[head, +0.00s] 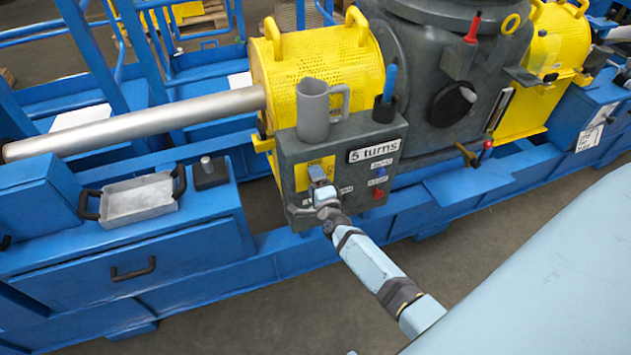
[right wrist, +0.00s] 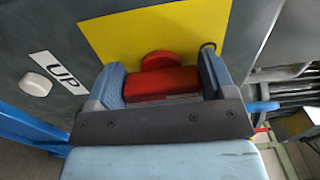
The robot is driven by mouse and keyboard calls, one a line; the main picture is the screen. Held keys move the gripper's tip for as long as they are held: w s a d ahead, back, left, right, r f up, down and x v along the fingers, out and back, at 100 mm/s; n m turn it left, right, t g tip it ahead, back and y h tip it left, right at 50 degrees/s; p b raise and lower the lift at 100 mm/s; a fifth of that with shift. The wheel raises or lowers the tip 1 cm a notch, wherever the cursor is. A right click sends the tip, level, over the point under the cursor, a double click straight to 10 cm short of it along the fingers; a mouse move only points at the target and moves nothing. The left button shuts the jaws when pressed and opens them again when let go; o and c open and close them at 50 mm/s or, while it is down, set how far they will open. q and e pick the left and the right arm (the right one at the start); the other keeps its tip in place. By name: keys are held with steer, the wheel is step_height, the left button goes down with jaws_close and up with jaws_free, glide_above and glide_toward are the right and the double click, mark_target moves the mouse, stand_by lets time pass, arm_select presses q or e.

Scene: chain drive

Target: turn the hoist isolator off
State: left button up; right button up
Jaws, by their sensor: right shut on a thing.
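The hoist isolator shows in the right wrist view as a red handle (right wrist: 158,83) with a round red part behind it, on a yellow plate (right wrist: 135,35). In the head view the yellow plate (head: 302,178) is on the left of the grey control box's front, and the red handle is hidden by my gripper. My right gripper (head: 322,188) is at that plate, and in the right wrist view (right wrist: 165,90) its two blue fingers sit on either side of the red handle, shut on it. The isolator's off mark is not readable. My left gripper is not in view.
A metal tray (head: 139,201) lies on the blue bench at left. Open floor is in front.

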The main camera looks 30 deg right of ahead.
steer(key=o, duration=0.9)
steer(key=v, duration=1.4)
steer(key=shift+f, duration=0.1)
